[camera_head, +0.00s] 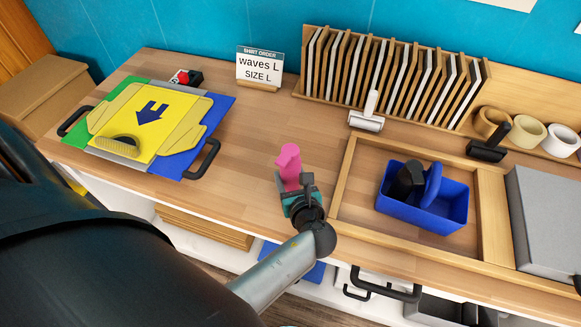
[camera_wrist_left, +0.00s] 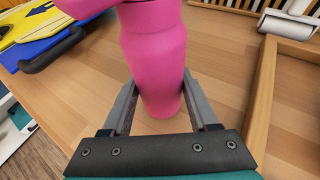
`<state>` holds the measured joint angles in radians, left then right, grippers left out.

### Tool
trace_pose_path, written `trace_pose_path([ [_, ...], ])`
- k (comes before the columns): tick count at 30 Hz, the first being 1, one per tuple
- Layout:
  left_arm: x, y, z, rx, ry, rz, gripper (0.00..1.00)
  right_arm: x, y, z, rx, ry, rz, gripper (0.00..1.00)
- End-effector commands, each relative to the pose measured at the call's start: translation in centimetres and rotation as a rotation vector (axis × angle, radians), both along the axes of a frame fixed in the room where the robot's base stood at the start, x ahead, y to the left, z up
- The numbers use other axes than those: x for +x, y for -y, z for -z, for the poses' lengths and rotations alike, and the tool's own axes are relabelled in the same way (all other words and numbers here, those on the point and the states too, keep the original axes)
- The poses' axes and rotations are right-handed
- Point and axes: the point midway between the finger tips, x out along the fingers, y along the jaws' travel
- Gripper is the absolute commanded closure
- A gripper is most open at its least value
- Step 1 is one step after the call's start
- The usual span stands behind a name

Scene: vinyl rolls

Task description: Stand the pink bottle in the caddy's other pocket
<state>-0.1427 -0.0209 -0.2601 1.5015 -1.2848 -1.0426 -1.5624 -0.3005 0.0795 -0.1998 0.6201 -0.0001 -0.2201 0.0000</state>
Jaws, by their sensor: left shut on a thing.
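The pink bottle (camera_head: 289,165) is upright at the front middle of the wooden table, left of the wooden frame. My left gripper (camera_head: 295,188) is shut on it. In the left wrist view the pink bottle (camera_wrist_left: 158,55) stands between the two fingers of the left gripper (camera_wrist_left: 160,105). I cannot tell whether its base touches the table. The blue caddy (camera_head: 450,213) sits inside the wooden frame to the right. A black bottle-like thing (camera_head: 408,180) stands in its left pocket, beside the blue handle (camera_head: 433,184). The right pocket's floor is hidden. My right gripper is not in view.
The wooden frame's left rail (camera_head: 344,178) lies between the bottle and the caddy. A white roller (camera_head: 367,115) and a black-handled tool (camera_head: 490,146) lie behind the frame. A grey box (camera_head: 548,220) is at right. A press board (camera_head: 150,120) is at left.

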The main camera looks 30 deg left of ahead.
Motion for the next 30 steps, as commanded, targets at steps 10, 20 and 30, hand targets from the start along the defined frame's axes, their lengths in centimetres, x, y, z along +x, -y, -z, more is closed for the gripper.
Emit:
trace_pose_path([
  [10, 0.1, 0.0, 1.1, 0.002, 0.001, 0.0, 1.0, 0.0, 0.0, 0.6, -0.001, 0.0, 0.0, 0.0],
  [20, 0.1, 0.0, 1.2, 0.001, 0.002, 0.001, 1.0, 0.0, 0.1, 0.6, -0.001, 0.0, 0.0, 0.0],
  [30, 0.1, 0.0, 1.5, 0.001, 0.002, 0.001, 1.0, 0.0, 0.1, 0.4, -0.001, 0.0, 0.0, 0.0],
])
